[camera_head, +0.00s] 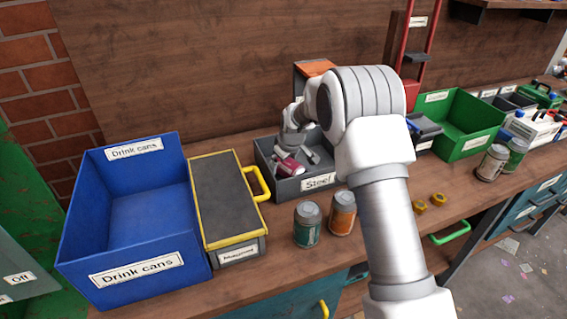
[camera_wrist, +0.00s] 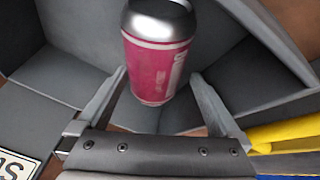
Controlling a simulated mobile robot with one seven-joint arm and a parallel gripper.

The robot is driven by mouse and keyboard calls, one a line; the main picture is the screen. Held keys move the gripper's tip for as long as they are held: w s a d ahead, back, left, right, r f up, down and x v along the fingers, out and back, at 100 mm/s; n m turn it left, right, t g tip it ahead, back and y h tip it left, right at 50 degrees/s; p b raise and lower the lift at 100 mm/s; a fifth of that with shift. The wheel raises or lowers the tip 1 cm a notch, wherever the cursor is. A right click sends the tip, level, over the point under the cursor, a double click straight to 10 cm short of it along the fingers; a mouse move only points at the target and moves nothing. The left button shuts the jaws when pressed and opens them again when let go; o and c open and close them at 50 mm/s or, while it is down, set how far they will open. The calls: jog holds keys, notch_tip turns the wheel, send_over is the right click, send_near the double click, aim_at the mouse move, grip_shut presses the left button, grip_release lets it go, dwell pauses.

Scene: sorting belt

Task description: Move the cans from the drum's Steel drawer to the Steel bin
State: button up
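A grey open-topped box labelled Steel (camera_head: 318,182) stands on the bench in the middle. A pink can with a silver end (camera_head: 289,166) shows in it, tilted. My gripper (camera_head: 297,154) points down into this box beside the can, partly hidden by my own arm. In the wrist view the pink can (camera_wrist: 155,65) lies between the two fingertips of my gripper (camera_wrist: 159,80), with a finger close on each side. I cannot tell whether the fingers press on it. The drum cannot be made out, and my arm covers the area to the right of the box.
A blue Drink cans bin (camera_head: 145,215) and a grey box with yellow rim and handle (camera_head: 230,205) stand left. A teal jar (camera_head: 307,226) and an orange jar (camera_head: 342,214) stand in front. A green bin (camera_head: 470,135) and two jars stand right. An orange-topped box (camera_head: 315,68) is behind.

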jog(key=shift+r+p, duration=0.45)
jog(key=shift+r, duration=0.05)
jog(key=s+d+r+m+p, duration=0.1)
jog(key=s+d+r, duration=0.2)
jog(key=s+r, duration=0.5)
jog(key=s+d+r+m, duration=0.1)
jog(key=s+d+r, duration=0.25)
jog(key=r, duration=0.85)
jog(key=s+d+r+m+h, duration=0.1)
jog(key=s+d+r, duration=0.15)
jog(key=s, duration=0.35)
jog(key=s+d+r+m, duration=0.2)
jog(key=s+r, duration=0.1)
jog(key=s, duration=0.3)
jog(key=s+d+m, duration=0.2)
jog(key=s, duration=0.7)
jog(key=s+d+m+t, duration=0.1)
jog(key=s+d+m, duration=0.1)
jog(key=s, duration=0.7)
jog(key=shift+s+d+f+h, duration=0.3)
jog(key=shift+s+d+h, duration=0.1)
jog(key=shift+d, duration=0.15)
jog(key=shift+r, duration=0.1)
